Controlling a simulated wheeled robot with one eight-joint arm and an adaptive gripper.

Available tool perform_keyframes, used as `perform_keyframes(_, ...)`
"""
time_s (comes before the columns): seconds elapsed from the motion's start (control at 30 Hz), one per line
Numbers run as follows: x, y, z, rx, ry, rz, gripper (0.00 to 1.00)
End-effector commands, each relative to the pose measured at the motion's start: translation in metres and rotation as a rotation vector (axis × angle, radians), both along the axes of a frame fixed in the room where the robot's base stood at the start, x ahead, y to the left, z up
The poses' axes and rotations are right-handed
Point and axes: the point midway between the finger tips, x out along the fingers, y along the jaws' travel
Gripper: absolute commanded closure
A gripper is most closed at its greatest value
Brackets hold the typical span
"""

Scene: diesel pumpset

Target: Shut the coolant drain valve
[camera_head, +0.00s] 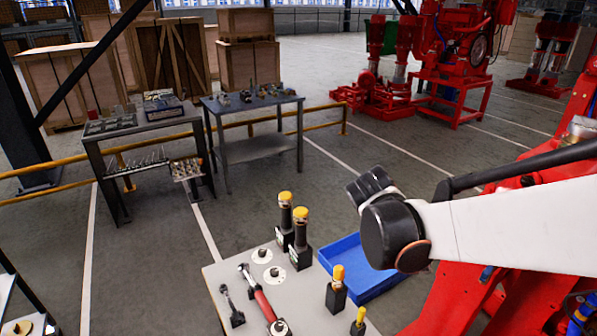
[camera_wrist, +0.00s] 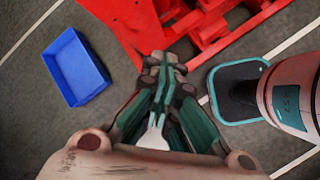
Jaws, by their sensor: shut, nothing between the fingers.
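My gripper (camera_wrist: 162,66) shows in the wrist view with its fingers together and nothing between them. It points down over the floor, close in the picture to the edge of a red metal frame (camera_wrist: 205,28). In the head view my white arm reaches in from the right, and the gripper itself cannot be made out there. The red machine (camera_head: 470,292) stands at the right, partly hidden behind my arm. I cannot pick out the coolant drain valve in either view.
A blue tray (camera_head: 352,270) lies beside a grey work surface (camera_head: 250,250) with yellow-topped tools (camera_head: 301,240) and a red-handled wrench (camera_head: 263,306). The wrist view also shows the blue tray (camera_wrist: 75,68). Two tables (camera_head: 255,147) stand farther back by a yellow rail (camera_head: 325,108).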

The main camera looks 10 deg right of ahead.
Motion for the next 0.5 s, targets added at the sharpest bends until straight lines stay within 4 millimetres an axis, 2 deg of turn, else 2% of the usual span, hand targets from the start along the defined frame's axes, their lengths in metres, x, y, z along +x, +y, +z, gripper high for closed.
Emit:
perform_keyframes(0.03, 0.007, -0.005, 0.014, -0.034, 0.061, 0.031, 1.00)
perform_keyframes(0.1, 0.011, -0.012, 0.020, -0.077, 0.145, 0.072, 1.00)
perform_keyframes(0.3, 0.016, -0.022, 0.028, -0.145, 0.304, 0.136, 1.00)
perform_keyframes(0.5, 0.016, -0.025, 0.027, -0.161, 0.349, 0.153, 1.00)
